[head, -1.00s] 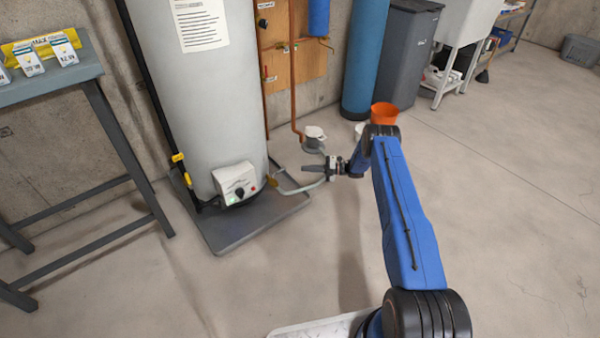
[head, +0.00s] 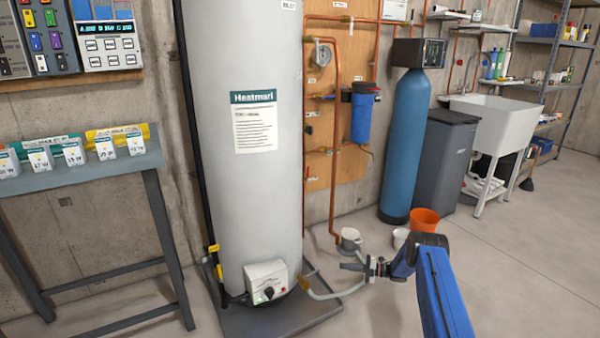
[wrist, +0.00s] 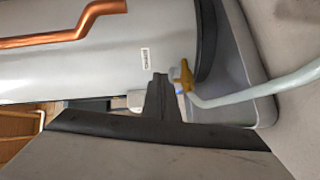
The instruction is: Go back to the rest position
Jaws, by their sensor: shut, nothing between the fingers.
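My gripper (head: 346,266) is at the end of my blue arm, low and to the right of the grey water heater (head: 240,190) in the head view. Its fingers point left toward the heater's base and are shut and empty. In the wrist view my gripper (wrist: 160,97) shows its dark fingers together, beside a brass drain valve (wrist: 184,77) in the picture. A pale hose (wrist: 255,88) runs from the valve. I cannot tell whether the fingers touch the valve or hose.
A control box (head: 266,281) with a green light sits low on the heater. A white pot-like item (head: 349,240) and an orange bucket (head: 424,220) stand behind my gripper. A blue tank (head: 405,145) stands farther back. A grey bench (head: 90,175) is at left. Floor at right is clear.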

